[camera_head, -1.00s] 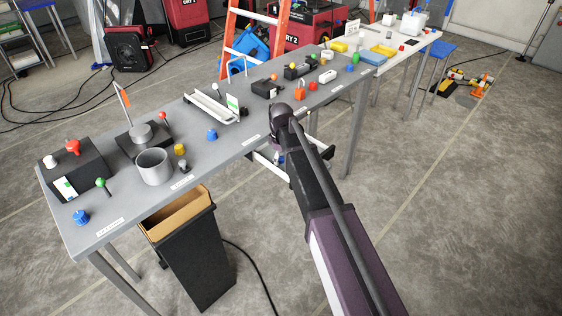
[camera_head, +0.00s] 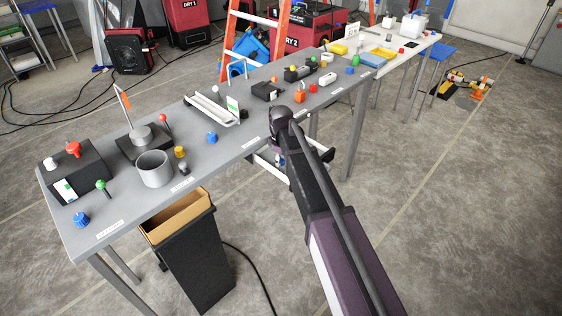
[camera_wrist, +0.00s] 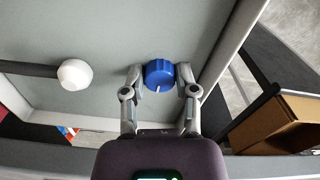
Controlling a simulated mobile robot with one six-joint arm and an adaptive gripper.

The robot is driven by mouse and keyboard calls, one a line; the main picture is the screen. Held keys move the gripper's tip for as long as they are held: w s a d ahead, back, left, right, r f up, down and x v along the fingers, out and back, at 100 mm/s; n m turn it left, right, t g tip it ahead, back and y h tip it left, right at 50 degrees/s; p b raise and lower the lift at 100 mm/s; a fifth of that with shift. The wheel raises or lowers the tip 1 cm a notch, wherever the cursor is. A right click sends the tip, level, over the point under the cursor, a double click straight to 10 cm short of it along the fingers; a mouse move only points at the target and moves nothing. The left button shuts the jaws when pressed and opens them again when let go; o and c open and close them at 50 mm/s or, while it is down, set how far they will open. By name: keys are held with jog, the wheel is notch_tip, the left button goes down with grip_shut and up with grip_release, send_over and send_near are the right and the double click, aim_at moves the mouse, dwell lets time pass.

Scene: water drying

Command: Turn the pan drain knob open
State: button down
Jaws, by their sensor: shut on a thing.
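In the wrist view, a round blue knob (camera_wrist: 159,73) with a short white mark pointing toward the bottom of the picture sits against a flat grey surface (camera_wrist: 125,35). My gripper (camera_wrist: 160,77) has one finger on each side of the knob and is shut on it. A white knob (camera_wrist: 75,74) on a dark bar is apart from it at the left. In the head view, my arm reaches to the table's front edge and hides the gripper and the blue knob. Part of a white frame (camera_head: 268,166) shows below the table edge.
The grey table (camera_head: 235,146) bears a grey cup (camera_head: 154,168), another blue knob (camera_head: 212,138), a white tray (camera_head: 211,110) and several small devices. A black bin (camera_head: 195,255) stands under its front edge; its brown top (camera_wrist: 285,124) shows right of my gripper.

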jog(key=m, duration=0.4)
jog(key=shift+m, duration=0.3)
jog(key=m, duration=0.4)
jog(key=shift+a+m, duration=0.1)
jog(key=shift+m, duration=0.2)
jog(key=m, duration=0.4)
jog(key=shift+m, duration=2.2)
jog(key=shift+c, duration=1.9)
grip_release()
